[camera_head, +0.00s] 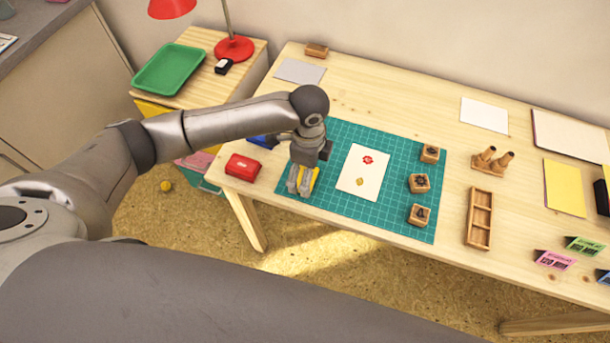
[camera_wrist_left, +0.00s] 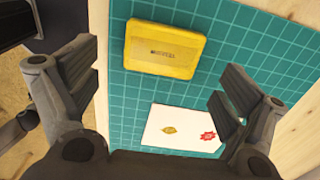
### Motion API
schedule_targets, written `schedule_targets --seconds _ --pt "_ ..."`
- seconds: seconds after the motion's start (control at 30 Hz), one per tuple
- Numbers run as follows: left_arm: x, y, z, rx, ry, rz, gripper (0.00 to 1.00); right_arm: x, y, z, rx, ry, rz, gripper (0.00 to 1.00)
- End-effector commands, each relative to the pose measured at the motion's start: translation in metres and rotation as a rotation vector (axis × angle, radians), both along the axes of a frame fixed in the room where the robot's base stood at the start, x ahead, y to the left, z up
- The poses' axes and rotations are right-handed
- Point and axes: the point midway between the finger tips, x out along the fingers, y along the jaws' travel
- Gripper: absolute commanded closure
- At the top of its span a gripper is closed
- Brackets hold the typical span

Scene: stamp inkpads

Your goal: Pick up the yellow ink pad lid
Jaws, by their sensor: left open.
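The yellow ink pad lid (camera_wrist_left: 164,49) shows in the left wrist view on the green cutting mat, at the upper middle. It has a small dark label, and it appears to be on its pad. In the head view only a strip of the yellow pad (camera_head: 313,179) shows past my left gripper (camera_head: 301,181), which hides the rest. In the left wrist view my left gripper (camera_wrist_left: 155,95) is open, its fingers spread wide with nothing between them. The gripper hangs over the mat, above the yellow pad. My right gripper is not in view.
A red ink pad (camera_head: 242,168) and a partly hidden blue pad (camera_head: 263,141) lie left of the gripper. A stamped white card (camera_head: 362,171) lies on the mat (camera_head: 395,215). Wooden stamps (camera_head: 419,184) stand at the mat's right side.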

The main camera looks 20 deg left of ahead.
Motion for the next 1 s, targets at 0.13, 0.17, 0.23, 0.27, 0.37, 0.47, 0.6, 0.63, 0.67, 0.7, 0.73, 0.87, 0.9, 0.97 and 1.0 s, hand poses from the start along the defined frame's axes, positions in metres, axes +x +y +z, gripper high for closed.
schedule_targets --seconds 0.13,0.17,0.23,0.27,0.37,0.47,0.6,0.63,0.67,0.7,0.73,0.87,0.9,0.97,1.0 --pt "0.000 0.001 -0.020 0.002 0.001 -0.001 0.05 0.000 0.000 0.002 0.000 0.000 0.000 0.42" --pt "0.000 0.001 -0.022 0.001 0.001 -0.001 0.05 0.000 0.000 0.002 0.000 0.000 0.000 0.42" --pt "0.001 0.001 -0.025 0.001 0.000 -0.001 0.05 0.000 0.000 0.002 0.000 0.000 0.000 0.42" --pt "0.001 0.001 -0.025 0.001 -0.001 -0.001 0.05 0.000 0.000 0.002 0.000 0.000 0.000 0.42" --pt "0.001 0.001 -0.026 0.001 -0.001 -0.001 0.05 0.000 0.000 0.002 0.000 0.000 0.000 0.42" --pt "0.001 0.001 -0.025 0.001 -0.001 -0.001 0.08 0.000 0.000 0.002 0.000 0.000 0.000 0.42" --pt "0.001 0.001 -0.025 0.001 -0.001 -0.001 0.26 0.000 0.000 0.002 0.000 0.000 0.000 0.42" --pt "0.001 0.001 -0.025 0.001 -0.001 -0.001 0.30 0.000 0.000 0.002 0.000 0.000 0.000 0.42" --pt "0.001 0.001 -0.025 0.001 -0.001 -0.001 0.34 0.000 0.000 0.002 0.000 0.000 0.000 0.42" --pt "0.001 0.001 -0.025 0.001 -0.001 -0.001 0.39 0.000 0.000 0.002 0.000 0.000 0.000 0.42" --pt "0.001 0.001 -0.025 0.001 -0.001 -0.001 0.43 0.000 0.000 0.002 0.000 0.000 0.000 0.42" --pt "0.001 0.001 -0.025 0.001 -0.001 -0.001 0.43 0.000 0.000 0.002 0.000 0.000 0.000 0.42" --pt "0.001 0.001 -0.025 0.001 -0.001 -0.001 0.43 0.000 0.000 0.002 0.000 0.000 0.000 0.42" --pt "0.001 0.001 -0.025 0.001 -0.001 -0.001 0.43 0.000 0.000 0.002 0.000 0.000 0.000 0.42" --pt "0.001 0.001 -0.025 0.001 -0.001 -0.001 0.43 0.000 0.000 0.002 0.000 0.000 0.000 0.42"
